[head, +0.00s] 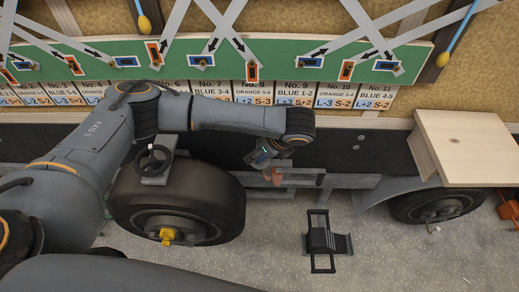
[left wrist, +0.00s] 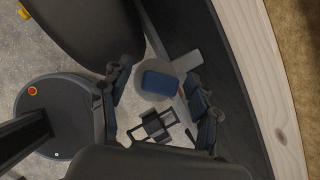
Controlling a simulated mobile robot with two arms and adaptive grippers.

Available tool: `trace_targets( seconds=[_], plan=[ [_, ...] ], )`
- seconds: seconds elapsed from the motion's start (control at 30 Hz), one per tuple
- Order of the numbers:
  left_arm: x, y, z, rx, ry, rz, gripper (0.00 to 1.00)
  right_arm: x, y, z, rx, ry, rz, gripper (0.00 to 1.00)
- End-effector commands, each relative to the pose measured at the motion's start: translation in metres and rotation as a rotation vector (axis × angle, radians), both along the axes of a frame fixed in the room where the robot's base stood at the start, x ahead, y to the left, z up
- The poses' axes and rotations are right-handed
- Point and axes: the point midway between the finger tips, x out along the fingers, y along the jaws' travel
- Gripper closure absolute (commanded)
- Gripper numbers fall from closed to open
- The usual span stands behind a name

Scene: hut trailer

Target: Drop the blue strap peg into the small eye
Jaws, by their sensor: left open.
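My left gripper (head: 268,160) hangs below the end of its arm, in front of the trailer side and right of the big left wheel. In the left wrist view, its two fingers stand wide apart around an open gap (left wrist: 160,104). A blue rounded block (left wrist: 160,84) shows between the fingers against a pale grey round shape; I cannot tell whether it is the strap peg or how far below it lies. Blue plates with dark centres sit on the green board (head: 280,48) above. I cannot make out the small eye. My right gripper is out of view.
Pale straps with black arrows cross the green board, with a row of number cards (head: 292,93) below. A black stepped frame (head: 318,242) stands on the grey floor. A wooden box top (head: 468,150) is at right.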

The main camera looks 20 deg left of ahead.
Motion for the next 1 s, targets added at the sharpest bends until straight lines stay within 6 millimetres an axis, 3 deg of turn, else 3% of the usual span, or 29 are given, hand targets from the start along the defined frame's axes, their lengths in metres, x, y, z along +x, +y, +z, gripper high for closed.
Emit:
trace_targets(
  seconds=[0.6,0.87,1.0],
  plan=[
    [-0.023,-0.049,0.094,-0.002,-0.004,-0.002,0.38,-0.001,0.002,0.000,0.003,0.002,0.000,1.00],
    [-0.026,-0.053,0.102,0.000,-0.001,0.000,0.38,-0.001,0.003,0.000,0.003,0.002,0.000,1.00],
    [-0.034,-0.062,0.092,-0.041,0.007,-0.004,0.38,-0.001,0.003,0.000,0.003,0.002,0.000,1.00]
  ],
)
